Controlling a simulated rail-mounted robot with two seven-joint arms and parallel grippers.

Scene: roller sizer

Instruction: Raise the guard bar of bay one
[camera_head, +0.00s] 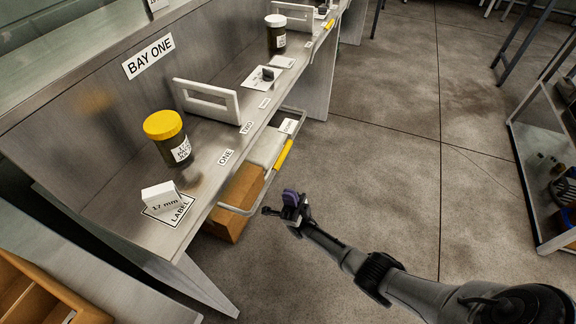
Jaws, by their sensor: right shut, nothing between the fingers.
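The guard bar of bay one (266,185) is a thin grey tube with a yellow grip (283,157). It sits low along the front of the bench, below the edge marked ONE and TWO. A brown box (237,198) and a pale block show behind it. My right gripper (278,211) is shut and empty, to the right of and below the bar in the picture, apart from its yellow grip. Its arm comes in from the lower right. My left gripper is out of view.
The bench under the BAY ONE sign (148,57) holds a yellow-lidded jar (167,138), a 17 mm block (160,196) and a white frame (207,102). Another yellow grip (322,37) shows farther back. A rack (545,160) stands right; the floor between is clear.

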